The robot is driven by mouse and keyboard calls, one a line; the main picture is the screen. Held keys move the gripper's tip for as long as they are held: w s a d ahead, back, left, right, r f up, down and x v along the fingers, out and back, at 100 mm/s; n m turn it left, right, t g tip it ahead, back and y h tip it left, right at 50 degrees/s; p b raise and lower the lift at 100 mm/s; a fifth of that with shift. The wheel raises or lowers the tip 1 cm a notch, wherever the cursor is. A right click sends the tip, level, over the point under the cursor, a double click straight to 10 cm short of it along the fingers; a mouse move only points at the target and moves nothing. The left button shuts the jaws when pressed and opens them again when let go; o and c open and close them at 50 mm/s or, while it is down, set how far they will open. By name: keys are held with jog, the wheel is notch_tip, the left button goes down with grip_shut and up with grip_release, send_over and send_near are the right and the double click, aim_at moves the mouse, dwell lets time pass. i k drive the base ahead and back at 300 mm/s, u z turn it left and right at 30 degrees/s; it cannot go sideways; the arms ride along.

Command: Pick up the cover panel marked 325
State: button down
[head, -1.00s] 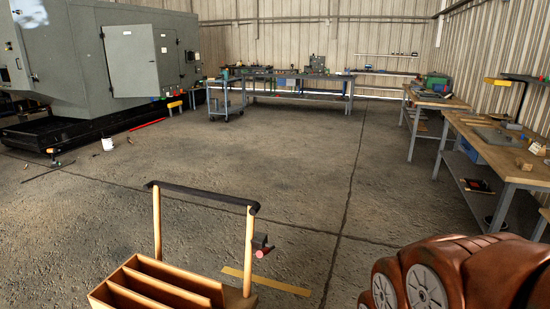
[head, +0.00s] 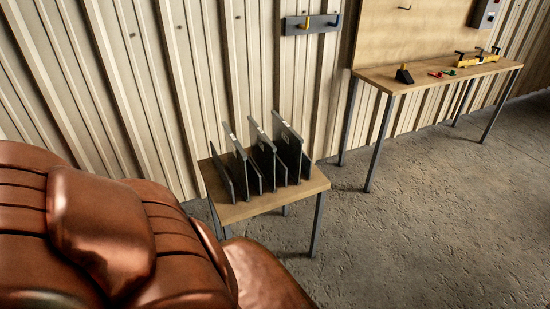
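Several dark grey panels (head: 265,155) stand upright side by side on a small wooden-topped table (head: 240,212) near the corrugated wall. Some have small pale marks near their top edges, too small to read, so I cannot tell which one is marked 325. Shorter dark plates stand between or in front of the taller panels. The panels partly hide one another. My copper-coloured arm covers the lower left of the head view and stands between the camera and the small table's left side. My gripper is not in view.
A longer wooden bench (head: 430,80) stands at the right, with a yellow tool (head: 478,60) and a small black block (head: 404,74) on it. A hook rail (head: 312,24) hangs on the wall. The concrete floor (head: 430,210) at the right is clear.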

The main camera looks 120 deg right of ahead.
aim_at(263, 150)
jog(key=z, duration=4.25)
jog(key=k, duration=0.35)
jog(key=u, duration=1.1)
jog(key=i, duration=1.05)
jog(key=z, duration=0.5)
jog(key=i, duration=0.8)
jog(key=z, duration=0.65)
